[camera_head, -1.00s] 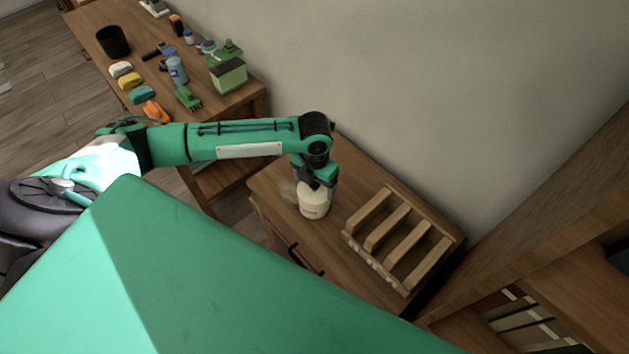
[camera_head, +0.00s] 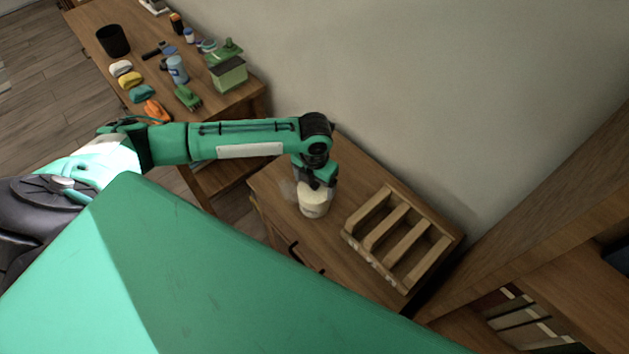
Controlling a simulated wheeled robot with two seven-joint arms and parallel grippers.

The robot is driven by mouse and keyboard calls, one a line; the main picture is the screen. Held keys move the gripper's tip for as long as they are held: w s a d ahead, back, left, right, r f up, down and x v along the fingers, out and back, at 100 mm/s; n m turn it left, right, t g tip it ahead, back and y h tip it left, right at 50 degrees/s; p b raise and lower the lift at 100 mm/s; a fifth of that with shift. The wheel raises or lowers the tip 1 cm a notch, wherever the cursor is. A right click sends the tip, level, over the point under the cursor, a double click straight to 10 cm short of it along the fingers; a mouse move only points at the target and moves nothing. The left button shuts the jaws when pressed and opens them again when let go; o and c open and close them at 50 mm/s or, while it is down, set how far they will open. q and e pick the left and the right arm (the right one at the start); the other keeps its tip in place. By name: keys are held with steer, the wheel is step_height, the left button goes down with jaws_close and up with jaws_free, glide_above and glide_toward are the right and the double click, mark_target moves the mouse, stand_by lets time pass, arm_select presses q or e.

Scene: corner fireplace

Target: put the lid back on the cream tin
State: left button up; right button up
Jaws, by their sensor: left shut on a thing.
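The cream tin (camera_head: 312,209) stands upright on the small wooden cabinet, left of a slatted wooden rack. My left gripper (camera_head: 317,184) points down over the tin and is shut on the lid (camera_head: 313,190), a pale cream piece at the tin's top. The fingers hide part of the lid. From this angle I cannot tell whether the lid is seated on the tin or just above it. My right gripper is not in view.
The slatted wooden rack (camera_head: 398,240) stands close to the right of the tin. The cabinet top (camera_head: 343,260) is bare in front. A longer table (camera_head: 215,107) with several items is at upper left.

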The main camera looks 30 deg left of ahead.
arm_select(q)
steer(key=shift+p, duration=0.35)
stand_by(0.3)
steer(key=o, duration=0.8)
steer(key=shift+o, duration=0.2)
steer(key=shift+r+p, duration=3.5)
steer(key=shift+r, duration=0.05)
steer(key=shift+f, duration=0.1)
jaws_close()
